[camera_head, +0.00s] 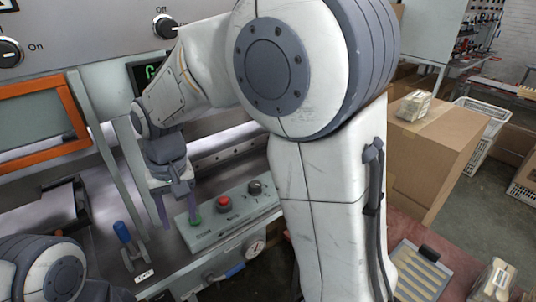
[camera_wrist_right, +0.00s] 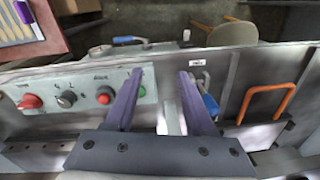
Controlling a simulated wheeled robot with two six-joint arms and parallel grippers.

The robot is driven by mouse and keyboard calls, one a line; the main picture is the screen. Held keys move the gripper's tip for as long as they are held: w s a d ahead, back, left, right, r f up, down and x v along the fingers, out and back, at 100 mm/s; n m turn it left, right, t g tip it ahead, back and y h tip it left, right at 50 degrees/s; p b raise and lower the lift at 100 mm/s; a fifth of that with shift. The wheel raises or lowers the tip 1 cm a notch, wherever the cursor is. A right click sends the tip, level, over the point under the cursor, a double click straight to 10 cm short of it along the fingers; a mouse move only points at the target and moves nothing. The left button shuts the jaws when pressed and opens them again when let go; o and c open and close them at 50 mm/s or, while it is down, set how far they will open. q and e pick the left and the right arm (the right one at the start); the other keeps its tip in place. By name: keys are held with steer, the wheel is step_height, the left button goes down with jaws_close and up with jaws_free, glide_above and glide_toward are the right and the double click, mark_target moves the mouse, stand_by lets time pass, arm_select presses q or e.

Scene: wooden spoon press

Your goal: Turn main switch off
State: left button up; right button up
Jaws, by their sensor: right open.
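My right gripper (camera_head: 177,207) hangs with its purple fingers pointing down at the left end of a grey control box (camera_head: 238,217). It is open and empty; its fingers also show in the wrist view (camera_wrist_right: 160,78). The box carries a green button (camera_wrist_right: 142,90), partly behind one finger, a red button (camera_wrist_right: 104,95), a small selector (camera_wrist_right: 67,98) and a red knob (camera_wrist_right: 30,101) at the far end. My arm hides that end in the head view. Black On/Off knobs (camera_head: 165,27) sit on the upper panel. I cannot read which control is the main switch.
A blue-handled clamp (camera_head: 122,233) stands left of the gripper. An orange-framed screen (camera_head: 42,115) is at the left. A pressure gauge (camera_head: 255,248) is below the box. Cardboard boxes (camera_head: 440,145) stand at the right. My left arm shows at the lower left, without its gripper.

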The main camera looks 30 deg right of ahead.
steer(key=w+d+f+m+p, duration=0.1)
steer(key=w+d+m+p, duration=0.1)
steer(key=w+d+m, duration=0.65)
steer(key=w+d+m+p, duration=0.25)
steer(key=w+d, duration=0.65)
steer(key=d, duration=0.8)
steer(key=s+d+f+m, duration=0.1)
steer(key=d+f+m, duration=0.1)
steer(key=d, duration=0.5)
steer(key=d+f+m, duration=0.1)
steer(key=d+m, duration=0.2)
steer(key=d, duration=0.4)
steer(key=shift+h, duration=0.4)
step_height(320, 180, down, 9)
steer(key=p, duration=0.3)
steer(key=shift+s+a+f+p, duration=0.1)
steer(key=shift+a+f+p, duration=0.1)
steer(key=shift+p, duration=0.2)
arm_select(q)
step_height(320, 180, up, 10)
steer(key=shift+f, duration=0.2)
arm_select(e)
steer(key=shift+f, duration=0.7)
arm_select(q)
steer(key=shift+s, duration=0.1)
arm_select(e)
jaws_close()
